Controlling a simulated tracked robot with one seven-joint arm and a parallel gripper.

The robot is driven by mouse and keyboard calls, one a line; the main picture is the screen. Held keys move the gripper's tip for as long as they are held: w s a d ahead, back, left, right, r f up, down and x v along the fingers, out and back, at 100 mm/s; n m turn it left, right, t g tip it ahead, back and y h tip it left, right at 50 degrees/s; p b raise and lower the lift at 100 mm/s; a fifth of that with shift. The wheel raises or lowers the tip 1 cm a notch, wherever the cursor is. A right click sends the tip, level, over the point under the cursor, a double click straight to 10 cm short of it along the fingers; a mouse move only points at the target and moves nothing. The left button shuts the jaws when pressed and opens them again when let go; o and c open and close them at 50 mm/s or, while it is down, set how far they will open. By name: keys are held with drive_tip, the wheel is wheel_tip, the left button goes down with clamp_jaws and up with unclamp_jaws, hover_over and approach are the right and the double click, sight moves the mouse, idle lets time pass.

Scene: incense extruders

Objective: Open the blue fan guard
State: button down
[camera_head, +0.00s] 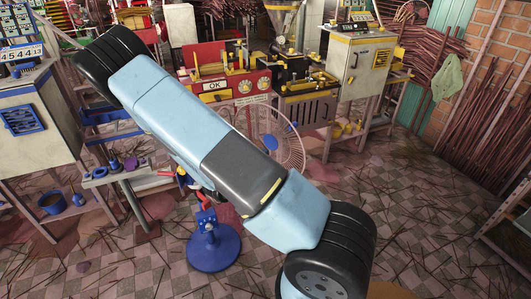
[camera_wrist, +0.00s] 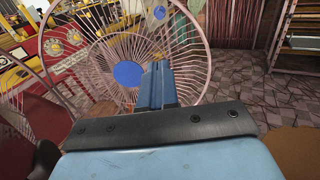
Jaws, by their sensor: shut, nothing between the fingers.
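The fan guard (camera_head: 294,146) is a round cage of pale pinkish wires with a blue centre disc. In the head view it stands behind my arm, which hides its left part. In the wrist view the guard (camera_wrist: 192,62) and its blue disc (camera_wrist: 128,73) fill the upper middle. A second wire ring (camera_wrist: 22,62) curves along the left; I cannot tell how the two join. A blue round base (camera_head: 214,250) stands on the floor below. My gripper (camera_wrist: 158,68) is shut and empty, its blue fingers overlapping the guard; contact is unclear. The head view hides the fingers.
A red and yellow machine (camera_head: 215,70) and a grey cabinet (camera_head: 358,66) stand behind the fan. A low bench (camera_head: 125,175) with tools is at left. A shelf rack (camera_head: 515,225) is at right. Thin sticks litter the tiled floor, otherwise open at lower right.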

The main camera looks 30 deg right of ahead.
sight(286, 136)
drive_tip(key=x, duration=1.2)
